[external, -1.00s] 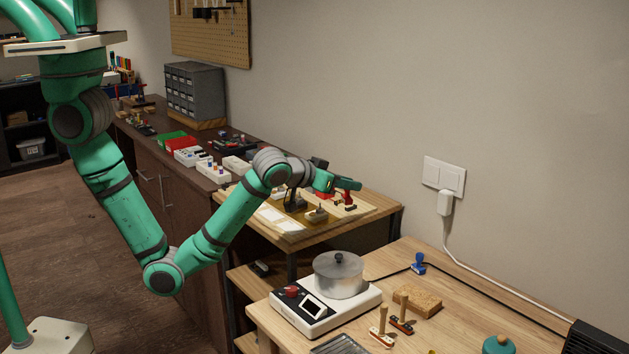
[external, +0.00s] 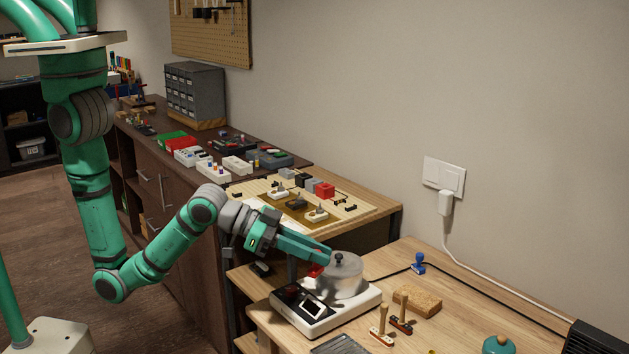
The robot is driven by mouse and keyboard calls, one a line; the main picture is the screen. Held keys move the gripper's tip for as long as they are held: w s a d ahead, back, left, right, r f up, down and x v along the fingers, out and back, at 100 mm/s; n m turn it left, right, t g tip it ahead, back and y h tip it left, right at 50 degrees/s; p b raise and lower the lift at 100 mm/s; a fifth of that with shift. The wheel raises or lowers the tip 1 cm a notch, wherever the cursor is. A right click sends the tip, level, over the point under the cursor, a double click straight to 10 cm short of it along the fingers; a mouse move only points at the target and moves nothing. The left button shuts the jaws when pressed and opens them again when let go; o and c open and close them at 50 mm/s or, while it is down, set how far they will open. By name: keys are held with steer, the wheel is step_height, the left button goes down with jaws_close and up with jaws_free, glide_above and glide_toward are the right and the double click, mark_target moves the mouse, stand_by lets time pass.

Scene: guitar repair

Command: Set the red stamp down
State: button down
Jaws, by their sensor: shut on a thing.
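My gripper (external: 318,257) is shut on the red stamp (external: 316,271). Only a small red part of the stamp shows, below the green fingers; its lower end is hard to make out. The gripper and stamp appear in front of the left side of a metal pot, above the white hot plate (external: 345,312). I cannot tell whether the stamp touches the pot or the plate.
The lidded metal pot (external: 345,280) stands on the hot plate. On the light wooden bench (external: 470,303) are a blue stamp (external: 418,264), a brown block (external: 418,301), two wooden-handled stamps (external: 402,317) and a teal domed thing (external: 497,344). A work board (external: 350,212) with small parts lies behind.

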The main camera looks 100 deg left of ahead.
steer(key=shift+a, duration=1.7)
